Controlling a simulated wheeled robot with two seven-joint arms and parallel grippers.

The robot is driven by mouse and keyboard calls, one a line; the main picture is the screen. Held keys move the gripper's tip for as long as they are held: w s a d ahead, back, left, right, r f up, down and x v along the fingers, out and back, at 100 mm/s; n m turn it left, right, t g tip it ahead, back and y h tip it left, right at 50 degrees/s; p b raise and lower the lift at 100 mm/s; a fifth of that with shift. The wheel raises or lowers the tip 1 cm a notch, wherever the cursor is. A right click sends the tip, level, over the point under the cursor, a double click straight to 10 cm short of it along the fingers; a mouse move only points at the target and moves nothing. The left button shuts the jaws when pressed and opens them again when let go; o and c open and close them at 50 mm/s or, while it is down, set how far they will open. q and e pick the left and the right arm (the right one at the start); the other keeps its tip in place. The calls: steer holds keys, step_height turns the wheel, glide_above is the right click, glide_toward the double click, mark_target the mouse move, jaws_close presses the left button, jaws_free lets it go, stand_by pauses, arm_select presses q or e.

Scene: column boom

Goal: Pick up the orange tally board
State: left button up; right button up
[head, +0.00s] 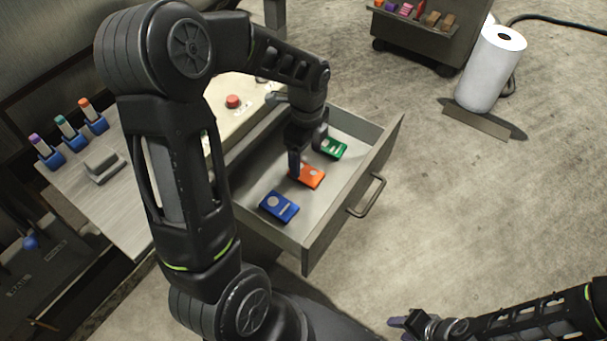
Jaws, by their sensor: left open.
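The orange tally board (313,177) lies flat in an open drawer (345,207), between a blue board (279,206) nearer me and a green board (334,148) farther back. My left gripper (297,168) points down into the drawer at the orange board's left end, open. Its fingers partly cover that end, and I cannot tell whether they touch the board. My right gripper (398,324) is low at the bottom right, outside the drawer and far from the boards. Its jaw gap is not clear.
The drawer's walls and front handle (368,196) surround the boards. Left is a worktop with a grey block (103,164), coloured markers in blue holders, and a red button (233,101). A white roll (491,70) and a cart (428,32) stand at the back. Floor to the right is clear.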

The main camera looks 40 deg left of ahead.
mark_target(306, 173)
arm_select(q)
steer(key=shift+s+f, duration=0.1)
steer(key=shift+f, duration=2.5)
steer(key=c, duration=1.4)
steer(key=shift+r, duration=0.1)
step_height(306, 173, up, 10)
steer(key=shift+f, duration=0.1)
